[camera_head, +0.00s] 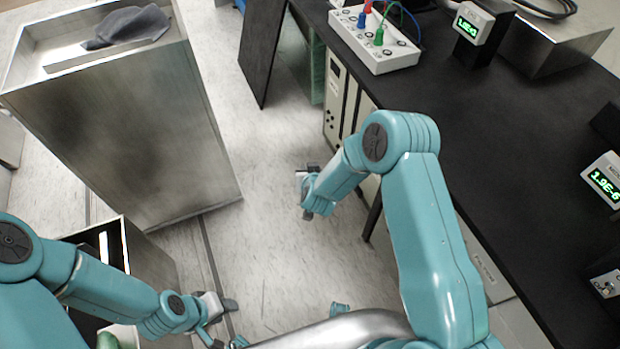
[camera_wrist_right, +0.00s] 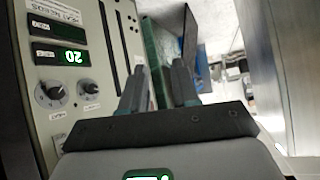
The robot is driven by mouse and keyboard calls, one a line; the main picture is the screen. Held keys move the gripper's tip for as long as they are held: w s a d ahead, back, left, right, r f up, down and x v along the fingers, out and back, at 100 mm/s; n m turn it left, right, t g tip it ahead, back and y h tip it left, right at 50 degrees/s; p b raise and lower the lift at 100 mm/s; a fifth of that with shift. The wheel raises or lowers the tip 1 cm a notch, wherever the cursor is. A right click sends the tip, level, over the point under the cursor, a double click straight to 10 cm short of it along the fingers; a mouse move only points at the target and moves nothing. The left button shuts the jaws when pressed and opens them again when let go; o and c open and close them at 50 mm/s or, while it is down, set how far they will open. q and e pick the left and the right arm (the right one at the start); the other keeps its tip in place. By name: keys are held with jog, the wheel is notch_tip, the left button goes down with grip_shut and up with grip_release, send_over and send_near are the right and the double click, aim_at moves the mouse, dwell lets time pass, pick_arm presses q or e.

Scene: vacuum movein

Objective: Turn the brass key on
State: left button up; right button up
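I cannot make out a brass key in either view. A small metal box (camera_head: 607,284) with a control on its face stands at the right edge of the head view; the control is too small to tell. My right gripper (camera_head: 304,191) hangs over the floor gap beside the bench. In the right wrist view its two fingers (camera_wrist_right: 159,88) are apart with nothing between them. A cream instrument panel (camera_wrist_right: 72,95) with two knobs and a green display is left of them. My left gripper (camera_head: 224,322) is low at the bottom left, its fingers apart and empty.
The black bench top (camera_head: 500,150) fills the right side, with a white box (camera_head: 375,42) with coloured plugs and green-lit gauges (camera_head: 604,180). A tall metal cabinet (camera_head: 130,130) stands at the left. Pale floor (camera_head: 262,235) between them is clear.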

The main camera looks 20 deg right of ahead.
pick_arm(q)
jog(key=shift+s+r, duration=0.15)
jog(key=shift+r, duration=0.15)
pick_arm(e)
jog(key=shift+s+a+f+g+y, duration=0.1)
jog(key=shift+s+a+g+y, duration=0.1)
jog(key=shift+s, duration=0.35)
jog(key=shift+s+a+f+g+y, duration=0.1)
jog(key=shift+s+a, duration=0.1)
jog(key=shift+s, duration=0.3)
